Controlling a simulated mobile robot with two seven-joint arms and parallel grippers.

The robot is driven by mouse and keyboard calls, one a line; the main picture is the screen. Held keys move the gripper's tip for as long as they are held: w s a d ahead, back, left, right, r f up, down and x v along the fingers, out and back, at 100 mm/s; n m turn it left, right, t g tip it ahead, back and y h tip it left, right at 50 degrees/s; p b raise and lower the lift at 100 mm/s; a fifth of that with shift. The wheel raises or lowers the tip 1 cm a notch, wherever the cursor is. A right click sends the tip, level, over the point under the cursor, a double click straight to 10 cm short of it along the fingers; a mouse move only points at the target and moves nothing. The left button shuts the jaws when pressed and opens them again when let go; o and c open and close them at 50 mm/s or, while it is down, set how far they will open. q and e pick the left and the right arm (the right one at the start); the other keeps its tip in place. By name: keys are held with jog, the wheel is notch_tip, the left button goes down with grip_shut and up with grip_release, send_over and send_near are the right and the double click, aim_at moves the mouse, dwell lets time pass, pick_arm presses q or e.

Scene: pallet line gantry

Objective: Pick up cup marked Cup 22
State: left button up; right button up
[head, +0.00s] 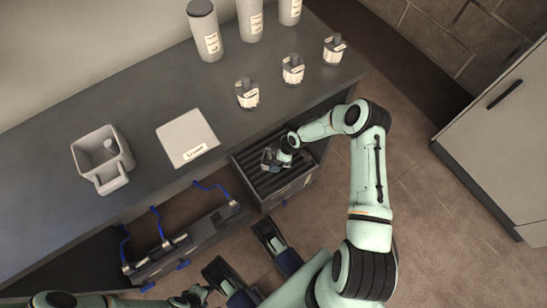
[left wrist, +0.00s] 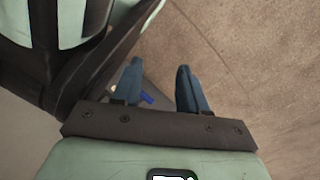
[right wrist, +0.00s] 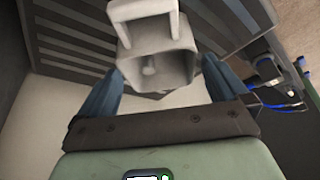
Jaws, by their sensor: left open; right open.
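A pale, square-mouthed cup-like vessel (right wrist: 157,55) with a loop handle lies ahead of my right fingers in the right wrist view. No marking on it can be read, and I cannot tell whether the fingers touch it. In the head view my right gripper (head: 269,159) is over the slatted drawer; its fingers are small there. Three small grey labelled vessels stand on the counter, at left (head: 247,95), middle (head: 292,70) and right (head: 334,50); their labels are too small to read. My left gripper (left wrist: 157,88) is open and empty above the floor.
The slatted drawer (head: 294,188) stands open below the counter (head: 150,105). On the counter are a pale open container (head: 84,160), a flat labelled tray (head: 187,133) and tall labelled cylinders (head: 205,32). Blue cables (head: 156,222) hang left of the drawer. A pale cabinet (head: 500,145) stands right.

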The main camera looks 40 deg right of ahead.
aim_at(269, 162)
jog(key=b+x, duration=0.1)
jog(key=x, duration=0.3)
jog(key=shift+d+b, duration=0.2)
jog(key=shift+b, duration=0.2)
jog(key=shift+w+a+f, duration=0.15)
jog(key=shift+f, duration=0.35)
jog(key=c, duration=0.8)
pick_arm(q)
jog(key=shift+g, duration=0.7)
jog(key=s, duration=0.1)
jog(key=s+f, duration=0.2)
jog(key=s, duration=0.1)
jog(key=shift+s+a, duration=0.1)
jog(key=shift+a, duration=0.15)
pick_arm(e)
jog(key=shift+r, duration=0.1)
